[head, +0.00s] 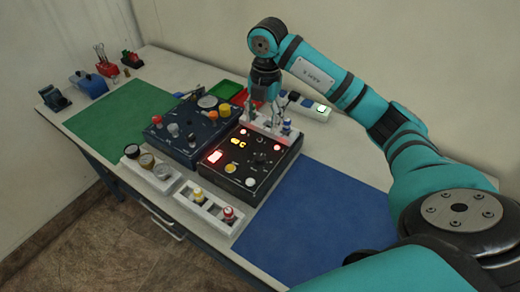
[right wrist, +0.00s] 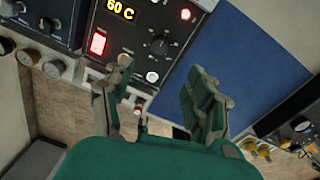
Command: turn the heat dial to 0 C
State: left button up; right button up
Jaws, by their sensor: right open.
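The heat dial (right wrist: 158,43) is a black round knob with marks around it on a black control panel (right wrist: 128,42). In the head view the dial (head: 261,158) sits right of the panel's middle. The panel's display (right wrist: 121,9) reads 60 C in yellow. The dial's pointer direction is too small to tell. My right gripper (right wrist: 163,92) is open and empty, its fingers apart. In the head view the right gripper (head: 278,125) hangs over the far side of the panel, apart from the dial. My left gripper is not in view.
The panel also has a lit red switch (right wrist: 98,43), a red lamp (right wrist: 186,14) and a white button (right wrist: 152,77). A dark blue panel (head: 190,130) stands to the left. White holders (head: 209,211) stand in front. The blue mat (head: 315,220) and green mat (head: 120,120) are clear.

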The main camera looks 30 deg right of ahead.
jog(key=p, duration=0.1)
send_near(260, 157)
jog(key=shift+s+a+f, duration=0.1)
jog(key=shift+s, duration=0.15)
jog(key=f, duration=0.2)
jog(key=f+p, duration=0.1)
jog(key=f, duration=0.2)
jog(key=f+p, duration=0.1)
jog(key=f, duration=0.1)
jog(key=shift+w+f, duration=0.3)
jog(key=shift+w, duration=0.05)
jog(key=shift+f, duration=0.4)
jog(key=shift+w+f, duration=0.1)
jog(key=shift+f, duration=0.25)
jog(key=c, duration=1.1)
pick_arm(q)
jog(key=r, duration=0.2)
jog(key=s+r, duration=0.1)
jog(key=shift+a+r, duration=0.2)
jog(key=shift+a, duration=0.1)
pick_arm(e)
jog(key=shift+c, duration=0.2)
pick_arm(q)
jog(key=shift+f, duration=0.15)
